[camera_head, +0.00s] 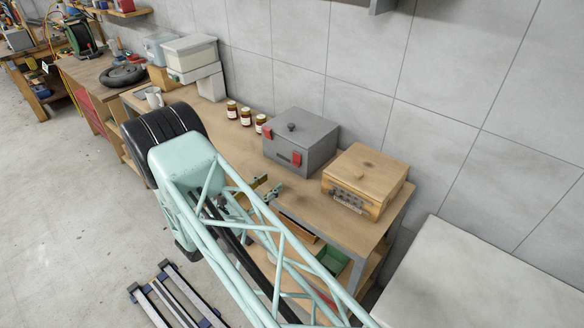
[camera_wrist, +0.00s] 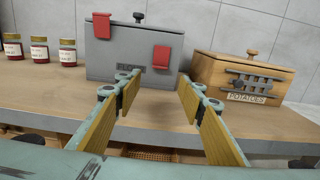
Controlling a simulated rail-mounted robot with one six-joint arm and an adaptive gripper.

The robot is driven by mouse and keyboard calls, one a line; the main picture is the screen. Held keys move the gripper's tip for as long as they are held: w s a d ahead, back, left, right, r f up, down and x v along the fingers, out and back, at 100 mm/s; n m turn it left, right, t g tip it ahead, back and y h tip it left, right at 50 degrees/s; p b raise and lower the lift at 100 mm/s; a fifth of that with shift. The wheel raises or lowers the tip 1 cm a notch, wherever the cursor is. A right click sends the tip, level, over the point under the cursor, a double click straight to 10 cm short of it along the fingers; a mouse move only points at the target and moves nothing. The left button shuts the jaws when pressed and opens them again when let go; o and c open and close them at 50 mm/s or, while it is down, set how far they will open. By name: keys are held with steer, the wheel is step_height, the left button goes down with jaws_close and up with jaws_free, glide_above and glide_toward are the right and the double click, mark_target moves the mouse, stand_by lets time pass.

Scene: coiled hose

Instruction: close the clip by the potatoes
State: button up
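The wooden box labelled POTATOES (camera_wrist: 285,73) stands on the bench to the right; in the head view it is at the right end (camera_head: 378,172). Its front carries dark grey metal latch hardware, the clip (camera_wrist: 257,82), above the label. It also shows in the head view (camera_head: 348,199). I cannot tell whether it is open or shut. My gripper (camera_wrist: 160,92) is open and empty, fingers apart, in front of the grey box and left of the wooden box. In the head view my gripper (camera_head: 267,190) is at the bench's front edge, partly hidden by my arm.
The grey box (camera_head: 312,140) has a FLOUR label and two red clips, one higher than the other. Several red-brown jars (camera_head: 246,117) stand left of it. The bench top (camera_wrist: 215,115) is clear in front of the boxes. The tiled wall is close behind.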

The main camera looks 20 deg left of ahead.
mark_target(294, 165)
steer(key=shift+p+x, duration=0.9)
steer(key=shift+x, duration=5.85)
steer(key=c, duration=0.8)
steer(key=shift+c, duration=0.2)
